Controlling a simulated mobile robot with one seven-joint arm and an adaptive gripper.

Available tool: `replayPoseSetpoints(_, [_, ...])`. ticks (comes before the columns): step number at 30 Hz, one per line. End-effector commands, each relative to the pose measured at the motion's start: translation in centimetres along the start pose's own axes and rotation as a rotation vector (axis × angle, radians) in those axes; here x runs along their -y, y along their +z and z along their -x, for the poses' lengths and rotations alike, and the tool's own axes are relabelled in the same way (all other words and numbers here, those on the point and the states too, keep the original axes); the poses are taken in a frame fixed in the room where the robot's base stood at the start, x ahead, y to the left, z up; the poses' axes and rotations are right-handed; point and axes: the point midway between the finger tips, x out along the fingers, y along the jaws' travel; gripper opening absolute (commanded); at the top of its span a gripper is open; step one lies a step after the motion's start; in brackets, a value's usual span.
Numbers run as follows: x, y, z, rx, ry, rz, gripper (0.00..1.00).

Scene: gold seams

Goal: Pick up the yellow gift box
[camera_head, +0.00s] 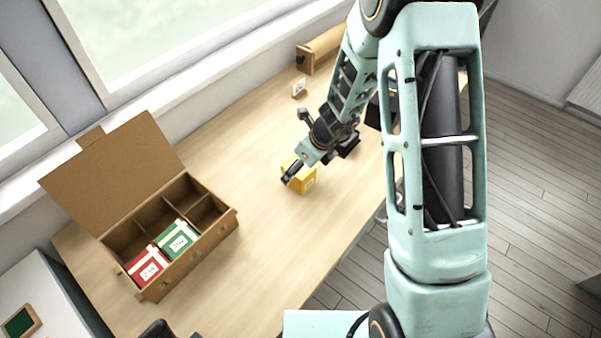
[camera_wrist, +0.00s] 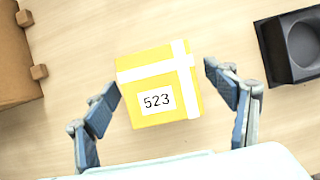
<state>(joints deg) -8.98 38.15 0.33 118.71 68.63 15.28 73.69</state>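The yellow gift box (camera_wrist: 158,84) has white ribbon bands and a label reading 523. It sits on the wooden table, and in the head view the yellow box (camera_head: 304,182) is partly hidden by my gripper (camera_head: 290,172). In the wrist view my gripper (camera_wrist: 163,92) is open, with one finger on each side of the box. Whether the fingertips reach down to the box's height is hard to tell.
An open cardboard box (camera_head: 208,238) with compartments holds a red gift box (camera_head: 146,264) and a green gift box (camera_head: 177,240). A black tray (camera_wrist: 286,50) lies right of the yellow box. A small white card (camera_head: 299,88) stands near the window. Table between is clear.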

Motion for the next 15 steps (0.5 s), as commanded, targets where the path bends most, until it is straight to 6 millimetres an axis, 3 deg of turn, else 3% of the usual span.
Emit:
replayPoseSetpoints(2, [-0.01, 0.0, 0.01, 0.0, 0.0, 0.0, 0.68])
replayPoseSetpoints(13, [-0.02, 0.0, 0.02, 0.0, 0.0, 0.0, 0.28])
replayPoseSetpoints(15, [0.0, 0.05, 0.06, 0.001, 0.0, 0.001, 0.25])
